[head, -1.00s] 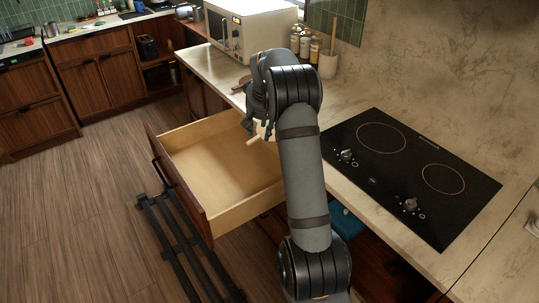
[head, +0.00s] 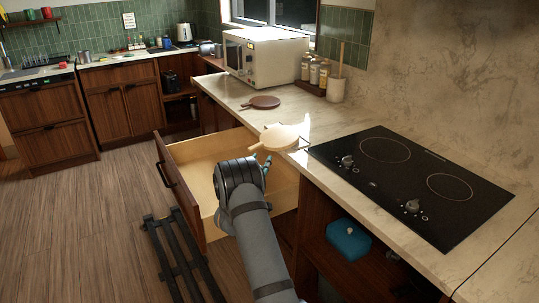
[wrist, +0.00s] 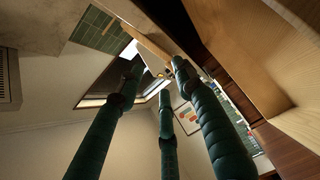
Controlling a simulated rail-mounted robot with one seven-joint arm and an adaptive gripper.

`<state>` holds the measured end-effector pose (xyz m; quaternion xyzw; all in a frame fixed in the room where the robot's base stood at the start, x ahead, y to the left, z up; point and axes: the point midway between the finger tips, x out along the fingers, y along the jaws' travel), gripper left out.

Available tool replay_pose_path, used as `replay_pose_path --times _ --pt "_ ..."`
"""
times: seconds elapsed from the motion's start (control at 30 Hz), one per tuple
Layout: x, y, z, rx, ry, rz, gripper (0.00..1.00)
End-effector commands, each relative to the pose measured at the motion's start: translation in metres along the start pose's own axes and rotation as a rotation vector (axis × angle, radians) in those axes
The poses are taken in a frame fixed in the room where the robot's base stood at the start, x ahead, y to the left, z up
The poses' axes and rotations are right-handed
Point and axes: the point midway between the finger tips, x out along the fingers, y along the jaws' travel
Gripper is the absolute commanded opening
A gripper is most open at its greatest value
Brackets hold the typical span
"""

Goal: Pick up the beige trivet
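The beige trivet (head: 281,137) is a round board with a short handle. It rests at the front edge of the counter, and its handle points left over the open drawer. My gripper (head: 266,162) is low in front of the counter edge, just below the trivet, with its fingers pointing up; my arm hides most of it in the head view. In the wrist view my gripper's teal fingers (wrist: 158,80) are spread apart, with nothing seen between them. A pale flat piece shows past the fingertips; I cannot tell if it is the trivet.
The open drawer (head: 205,150) stands out below the counter, close to my gripper. A brown round board (head: 264,102) lies farther back on the counter. The microwave (head: 262,55), jars (head: 315,72) and cooktop (head: 410,185) stand around. A blue item (head: 348,240) sits on the lower shelf.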

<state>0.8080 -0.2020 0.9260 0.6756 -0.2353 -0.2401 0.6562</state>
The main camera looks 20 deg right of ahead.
Motion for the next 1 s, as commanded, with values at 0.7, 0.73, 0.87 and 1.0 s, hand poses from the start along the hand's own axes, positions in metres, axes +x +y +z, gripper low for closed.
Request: replay_pose_path --times 0.7,0.73,0.87,1.0 --pt "0.084 0.001 0.003 -0.022 -0.006 0.018 0.36" --pt "0.086 0.002 0.003 -0.023 -0.006 0.018 0.36" --pt "0.095 0.002 0.003 -0.023 -0.007 0.017 0.36" --pt "0.098 0.003 0.003 -0.024 -0.007 0.016 0.36"
